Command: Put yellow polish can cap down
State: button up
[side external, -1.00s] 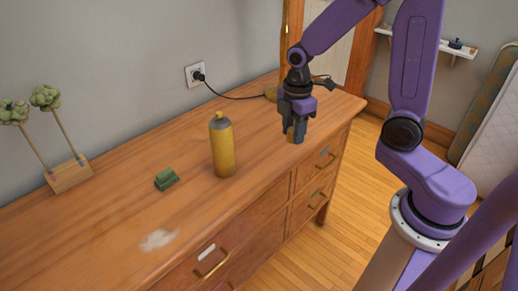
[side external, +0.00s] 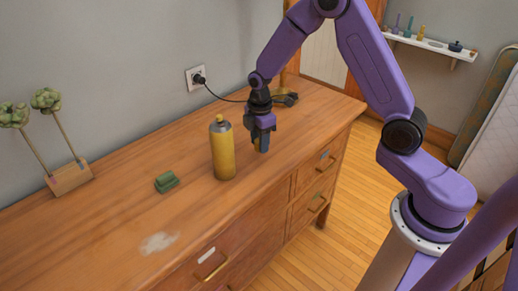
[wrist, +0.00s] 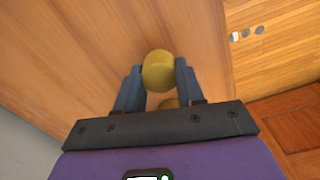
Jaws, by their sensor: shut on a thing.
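The yellow cap (wrist: 158,71) is between the two fingers of my gripper (wrist: 158,88) in the wrist view. My gripper is shut on it, and the fingers touch its sides. In the side external view my gripper (side external: 261,148) points down, low over the dresser top, just right of the yellow polish can (side external: 223,155). The fingers mostly hide the cap there, and I cannot tell whether it touches the wood. The can stands upright with a grey shoulder and a yellow top. A second yellow patch below the cap in the wrist view is unclear.
The wooden dresser top (side external: 120,190) has a green block (side external: 166,182), a pale smear (side external: 158,243) and a plant stand (side external: 68,178) on the left. A black cord runs from the wall socket (side external: 196,77) behind my gripper. Bare wood lies right of my gripper.

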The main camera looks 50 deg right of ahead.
aim_at(259, 158)
jog(key=shift+w+f, duration=0.2)
jog(key=shift+f, duration=1.55)
jog(key=shift+f, duration=0.1)
jog(key=o, duration=1)
notch_tip(259, 158, up, 12)
jog(key=shift+r, duration=0.15)
jog(key=s+a+r+m, duration=0.1)
jog(key=s+a+r, duration=0.2)
jog(key=s, duration=0.8)
jog(key=s+a+r+m, duration=0.15)
jog(key=s+a, duration=0.25)
jog(key=s, duration=0.7)
jog(key=s+d, duration=0.3)
jog(key=s, duration=0.6)
jog(key=shift+s+r, duration=0.4)
jog(key=shift+r, duration=0.05)
